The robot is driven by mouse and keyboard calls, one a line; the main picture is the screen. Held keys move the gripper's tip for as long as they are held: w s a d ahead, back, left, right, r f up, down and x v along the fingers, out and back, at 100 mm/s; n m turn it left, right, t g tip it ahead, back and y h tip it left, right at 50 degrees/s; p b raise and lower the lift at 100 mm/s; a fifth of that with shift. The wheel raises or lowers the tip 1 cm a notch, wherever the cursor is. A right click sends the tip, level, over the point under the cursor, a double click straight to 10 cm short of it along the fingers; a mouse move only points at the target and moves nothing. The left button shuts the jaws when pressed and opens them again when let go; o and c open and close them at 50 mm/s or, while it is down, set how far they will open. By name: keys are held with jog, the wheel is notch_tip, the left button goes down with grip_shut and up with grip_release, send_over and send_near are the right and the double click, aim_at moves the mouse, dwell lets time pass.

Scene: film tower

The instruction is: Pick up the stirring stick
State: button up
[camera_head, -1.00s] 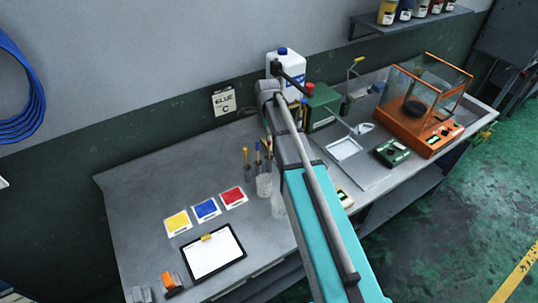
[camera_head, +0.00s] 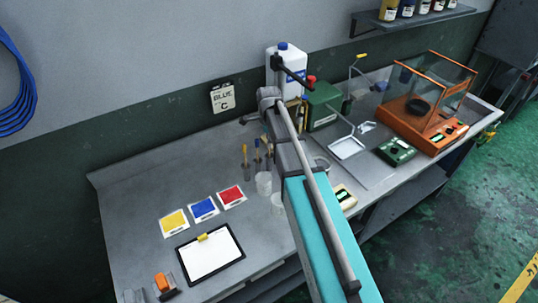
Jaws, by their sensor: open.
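I cannot make out the stirring stick for certain. Several thin upright tools with yellow or orange tops (camera_head: 245,156) stand on the bench just left of my arm, by a clear beaker (camera_head: 264,184). A second clear vessel (camera_head: 278,203) stands partly behind my arm. My arm crosses the middle of the view and reaches over the bench. I cannot make out my gripper's fingers; the far end of the arm is dark and partly hidden by its own links.
A white jug (camera_head: 284,60), green box (camera_head: 323,108), white tray (camera_head: 347,147), green device (camera_head: 396,151) and orange glass-sided balance (camera_head: 425,120) stand to the right.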

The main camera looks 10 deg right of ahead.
dwell(0.6)
grip_shut()
